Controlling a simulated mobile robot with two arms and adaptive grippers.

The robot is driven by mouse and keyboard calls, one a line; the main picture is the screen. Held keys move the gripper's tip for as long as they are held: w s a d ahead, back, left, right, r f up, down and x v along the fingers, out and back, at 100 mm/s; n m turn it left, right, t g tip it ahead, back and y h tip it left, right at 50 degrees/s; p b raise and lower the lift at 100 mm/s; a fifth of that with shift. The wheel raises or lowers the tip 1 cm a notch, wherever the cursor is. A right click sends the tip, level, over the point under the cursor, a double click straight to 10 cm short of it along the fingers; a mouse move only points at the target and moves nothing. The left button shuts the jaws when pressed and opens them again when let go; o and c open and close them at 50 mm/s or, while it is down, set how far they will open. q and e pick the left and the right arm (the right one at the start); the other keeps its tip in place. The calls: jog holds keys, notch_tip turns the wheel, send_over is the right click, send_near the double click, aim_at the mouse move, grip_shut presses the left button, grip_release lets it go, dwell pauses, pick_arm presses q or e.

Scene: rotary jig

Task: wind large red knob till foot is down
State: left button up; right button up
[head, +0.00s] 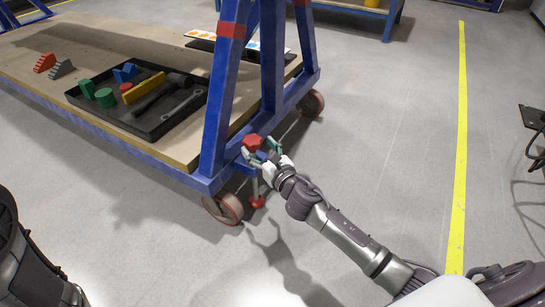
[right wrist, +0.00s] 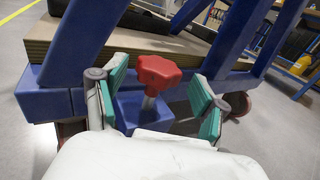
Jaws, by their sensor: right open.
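The large red knob (head: 253,141) is a lobed handle on the corner of the blue wheeled frame. In the right wrist view the knob (right wrist: 158,71) sits on a short metal stem above a blue block. My right gripper (head: 262,154) is open, with its green-padded fingers on either side of the knob. In the right wrist view both pads (right wrist: 160,95) stand apart from the knob, with a gap on each side. The red foot (head: 257,202) hangs on a thin rod below the knob, close to the floor. I cannot tell whether it touches. My left gripper is out of view.
The frame's wooden deck (head: 60,90) carries a black tray (head: 130,136) of tools and colored blocks. Blue uprights (head: 228,95) rise close beside the knob. Caster wheels (head: 228,208) flank the foot. The floor (head: 380,120) to the right is clear up to a yellow line (head: 461,130).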

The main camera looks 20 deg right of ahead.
jog(key=s+d+p, duration=0.1)
jog(key=s, duration=0.6)
jog(key=shift+p, duration=0.35)
jog(key=shift+w, duration=0.1)
